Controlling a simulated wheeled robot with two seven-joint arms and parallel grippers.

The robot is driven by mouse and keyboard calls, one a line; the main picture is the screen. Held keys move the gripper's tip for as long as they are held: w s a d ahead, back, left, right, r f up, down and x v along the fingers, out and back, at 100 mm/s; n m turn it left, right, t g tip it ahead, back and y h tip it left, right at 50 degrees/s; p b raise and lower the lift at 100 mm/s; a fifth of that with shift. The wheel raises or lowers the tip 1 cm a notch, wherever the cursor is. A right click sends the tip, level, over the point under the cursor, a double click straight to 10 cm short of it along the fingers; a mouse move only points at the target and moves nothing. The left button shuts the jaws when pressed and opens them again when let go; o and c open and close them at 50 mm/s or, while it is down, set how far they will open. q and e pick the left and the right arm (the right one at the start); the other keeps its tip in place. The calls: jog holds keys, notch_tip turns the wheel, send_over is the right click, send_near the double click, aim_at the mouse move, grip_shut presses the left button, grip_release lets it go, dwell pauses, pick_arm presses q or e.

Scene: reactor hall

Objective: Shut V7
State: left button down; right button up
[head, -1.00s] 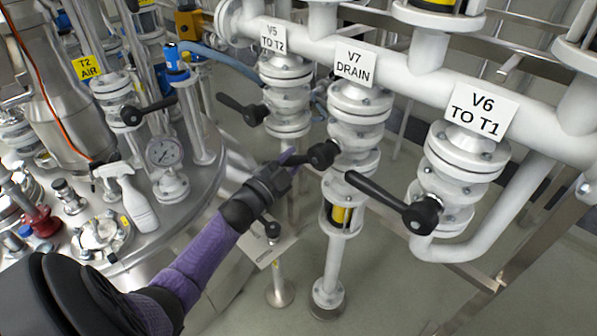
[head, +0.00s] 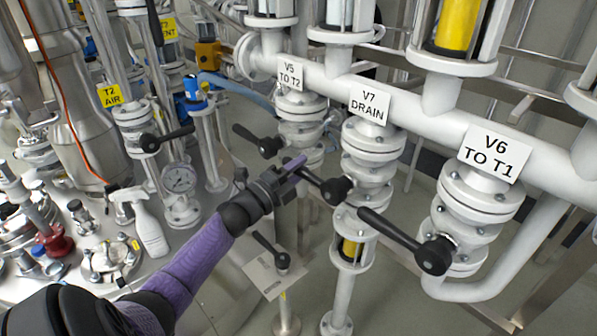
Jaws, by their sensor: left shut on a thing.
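The V7 DRAIN label (head: 369,104) hangs on the white pipe above the middle valve (head: 372,150). V7's black lever (head: 318,181) runs from its round hub up and to the left, roughly parallel to the levers of V5 and V6. My left gripper (head: 290,170) comes in from the lower left and is shut on the outer end of this lever. The fingers hide the lever's tip. My right gripper is not in view.
The V6 lever (head: 400,235) reaches left, just below V7's hub. The V5 lever (head: 255,140) lies up and left of my gripper. Another black lever (head: 270,248) on a plate sits below my wrist. A spray bottle (head: 150,228) stands on the left vessel.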

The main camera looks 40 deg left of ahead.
pick_arm(q)
jog(key=shift+r, duration=0.2)
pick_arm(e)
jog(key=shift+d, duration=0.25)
pick_arm(q)
jog(key=shift+c, duration=2.2)
grip_release()
jog(key=shift+f, duration=0.1)
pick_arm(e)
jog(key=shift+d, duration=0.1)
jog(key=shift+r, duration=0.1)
pick_arm(q)
jog(key=shift+s, duration=0.4)
jog(key=p+v, duration=0.2)
jog(key=v, duration=0.7)
jog(key=shift+p, duration=0.35)
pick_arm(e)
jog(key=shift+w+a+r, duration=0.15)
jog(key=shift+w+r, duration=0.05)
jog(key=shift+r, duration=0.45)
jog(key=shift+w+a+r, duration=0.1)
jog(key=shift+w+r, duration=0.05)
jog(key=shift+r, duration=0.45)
pick_arm(q)
jog(key=shift+s+f, duration=0.1)
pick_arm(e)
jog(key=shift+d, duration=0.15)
